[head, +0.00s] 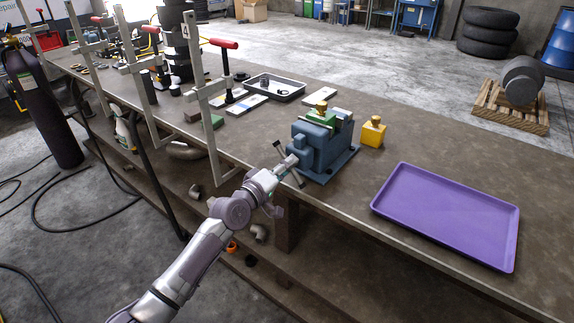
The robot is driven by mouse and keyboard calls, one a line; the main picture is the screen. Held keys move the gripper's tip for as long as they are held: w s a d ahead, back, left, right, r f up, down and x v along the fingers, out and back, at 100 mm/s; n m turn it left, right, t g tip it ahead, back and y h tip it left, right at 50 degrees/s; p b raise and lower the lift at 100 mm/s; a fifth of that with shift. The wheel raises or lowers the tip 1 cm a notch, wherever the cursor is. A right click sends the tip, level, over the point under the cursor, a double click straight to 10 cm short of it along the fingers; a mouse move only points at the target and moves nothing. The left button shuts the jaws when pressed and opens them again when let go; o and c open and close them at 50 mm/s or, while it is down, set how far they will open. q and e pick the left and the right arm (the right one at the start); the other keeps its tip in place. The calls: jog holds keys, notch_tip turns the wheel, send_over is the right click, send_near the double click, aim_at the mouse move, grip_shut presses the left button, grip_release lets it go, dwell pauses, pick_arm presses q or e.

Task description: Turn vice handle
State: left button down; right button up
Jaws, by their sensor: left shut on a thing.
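A blue vice (322,147) stands near the front edge of the workbench. A green part with a brass-coloured piece on top (321,117) sits between its jaws. The vice handle (281,152) is a thin dark bar at the front left of the vice, tilted in the picture. My left gripper (285,163) reaches up from below and is shut on the handle; its fingers are small here and partly hide the bar. My right gripper is not in view.
A purple tray (446,213) lies on the bench (350,205) to the right. A yellow block (373,131) with a brass-coloured top stands just right of the vice. Metal clamps with red handles (223,43) rise along the bench's front edge at left. A grey tray (274,86) lies behind.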

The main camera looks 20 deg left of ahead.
pick_arm(q)
jog(key=n+p, duration=0.1)
jog(key=n, duration=0.4)
jog(key=shift+n, duration=0.3)
jog(key=n+p, duration=0.2)
jog(key=n, duration=0.3)
jog(key=shift+d+n, duration=0.1)
jog(key=shift+n, duration=0.2)
jog(key=c, duration=0.8)
grip_release()
jog(key=shift+s, duration=0.1)
jog(key=v, duration=1.2)
